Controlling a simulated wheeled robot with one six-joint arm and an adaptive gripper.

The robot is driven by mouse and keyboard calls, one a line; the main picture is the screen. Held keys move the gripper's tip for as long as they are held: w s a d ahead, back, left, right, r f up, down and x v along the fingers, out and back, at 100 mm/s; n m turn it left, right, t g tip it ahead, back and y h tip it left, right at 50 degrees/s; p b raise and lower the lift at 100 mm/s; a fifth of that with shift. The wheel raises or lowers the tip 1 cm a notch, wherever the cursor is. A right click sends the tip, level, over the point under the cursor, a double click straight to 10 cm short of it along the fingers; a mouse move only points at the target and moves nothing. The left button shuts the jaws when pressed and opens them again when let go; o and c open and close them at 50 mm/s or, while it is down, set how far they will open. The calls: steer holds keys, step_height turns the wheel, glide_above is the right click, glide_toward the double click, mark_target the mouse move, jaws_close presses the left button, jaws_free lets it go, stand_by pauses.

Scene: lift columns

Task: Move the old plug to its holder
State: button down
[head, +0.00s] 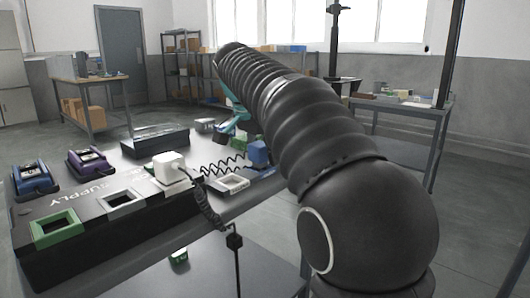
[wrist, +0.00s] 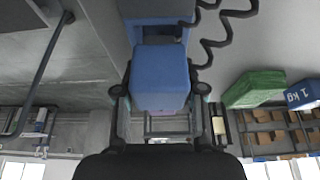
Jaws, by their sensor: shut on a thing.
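In the wrist view a blue plug (wrist: 161,82) sits between the two fingers of my gripper (wrist: 161,105), which is shut on it. A black coiled cable (wrist: 222,12) runs beside its far end. A blue block (head: 258,153) in the head view, at the end of a black coiled cable, seems to be this plug. A grey-white square frame (head: 232,184) lies just in front of it and may be the holder; its label is too small to read. In the head view my arm hides most of the gripper.
A green block (wrist: 255,88) and a blue 1 kg block (wrist: 304,94) lie right of my gripper.

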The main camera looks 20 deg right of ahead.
steer(key=shift+f, duration=0.4)
stand_by(0.3)
steer(key=c, duration=0.6)
jaws_free()
steer(key=shift+o, duration=0.2)
steer(key=shift+o, duration=0.8)
steer(key=shift+r, duration=0.1)
steer(key=shift+r+p, duration=2.2)
steer(key=shift+r, duration=0.15)
steer(key=shift+r+p, duration=0.6)
steer(key=shift+r, duration=0.5)
